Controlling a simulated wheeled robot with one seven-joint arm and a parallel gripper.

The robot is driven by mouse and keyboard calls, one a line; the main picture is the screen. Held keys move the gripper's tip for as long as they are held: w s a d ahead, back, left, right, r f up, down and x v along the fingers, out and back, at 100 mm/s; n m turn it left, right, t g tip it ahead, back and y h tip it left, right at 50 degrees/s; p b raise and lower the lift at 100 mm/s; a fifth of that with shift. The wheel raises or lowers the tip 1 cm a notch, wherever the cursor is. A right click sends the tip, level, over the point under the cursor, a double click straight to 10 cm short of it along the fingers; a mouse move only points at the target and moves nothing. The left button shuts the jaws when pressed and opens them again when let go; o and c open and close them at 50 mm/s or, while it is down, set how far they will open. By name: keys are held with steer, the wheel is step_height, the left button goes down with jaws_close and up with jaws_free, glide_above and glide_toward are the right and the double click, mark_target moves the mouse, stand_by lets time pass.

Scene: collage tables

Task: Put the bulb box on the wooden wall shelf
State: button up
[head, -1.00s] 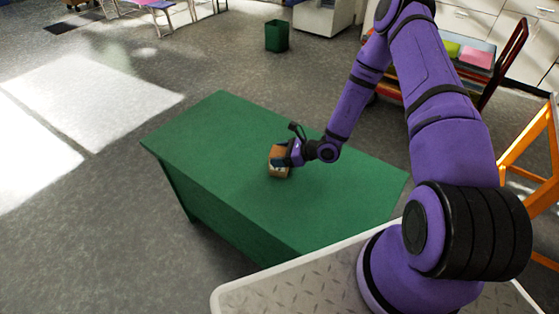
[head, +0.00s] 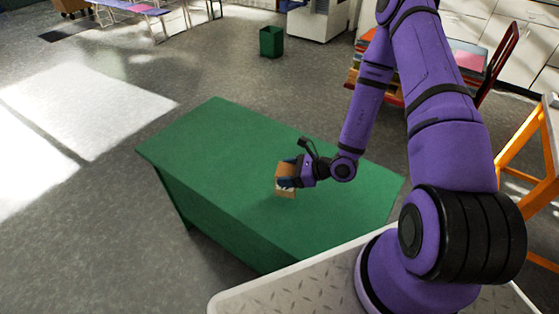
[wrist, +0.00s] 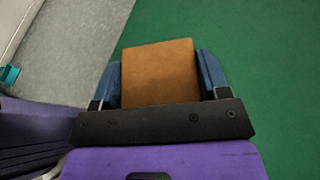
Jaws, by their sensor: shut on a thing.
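The bulb box, a small orange-brown box (head: 284,178), is held over the green table in the head view. In the wrist view the box (wrist: 158,73) sits between the two blue fingers, its flat brown face toward the camera. My gripper (head: 290,181) is shut on it, with a finger on each side. A shadow on the tabletop below suggests the box is lifted clear of the surface. The wooden wall shelf is not seen in either view.
The green table (head: 215,145) is otherwise bare. A green bin (head: 271,41) stands on the floor behind it. An orange wooden frame (head: 525,150) stands at the right, and a dark red chair (head: 503,62) is at the upper right. Open floor lies to the left.

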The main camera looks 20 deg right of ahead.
steer(key=s, duration=0.6)
steer(key=w+d+r+m+t+h, duration=0.25)
steer(key=w+r, duration=0.25)
steer(key=w, duration=0.6)
steer(key=w+d+r+m+t+h, duration=0.25)
steer(key=w+d+r, duration=0.2)
steer(key=w, duration=0.55)
steer(key=w+r+m+h, duration=0.2)
steer(key=w+r, duration=0.1)
steer(key=r, duration=1.1)
steer(key=shift+w+a+r+m, duration=0.35)
steer(key=shift+m, duration=0.05)
